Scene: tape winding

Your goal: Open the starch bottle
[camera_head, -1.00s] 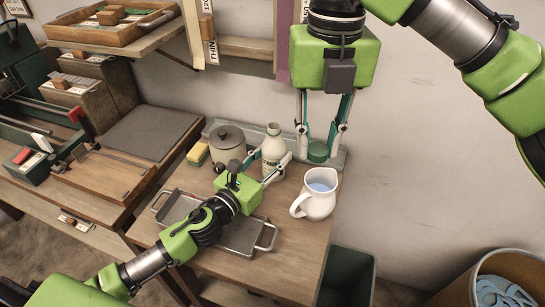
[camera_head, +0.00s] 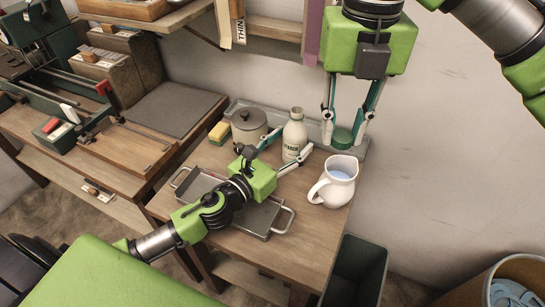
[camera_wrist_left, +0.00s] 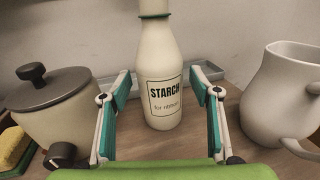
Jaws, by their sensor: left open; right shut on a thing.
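The starch bottle (camera_head: 294,140) is cream white and upright at the back of the small table. In the left wrist view its label reads STARCH (camera_wrist_left: 163,95), with a green ring round the neck; its top is cut off there. My left gripper (camera_head: 288,152) is open, its fingers (camera_wrist_left: 158,100) on either side of the bottle's lower body, with gaps showing. My right gripper (camera_head: 343,137) points down to the right of the bottle, shut on a round green cap (camera_head: 342,139) low by the back tray. The bottle's mouth shows no green cap in the head view.
A lidded grey pot (camera_head: 248,127) and a yellow sponge (camera_head: 218,132) stand left of the bottle. A white jug (camera_head: 334,185) stands to the right. A metal tray (camera_head: 262,220) lies under my left arm. A dark bin (camera_head: 355,275) stands below the table.

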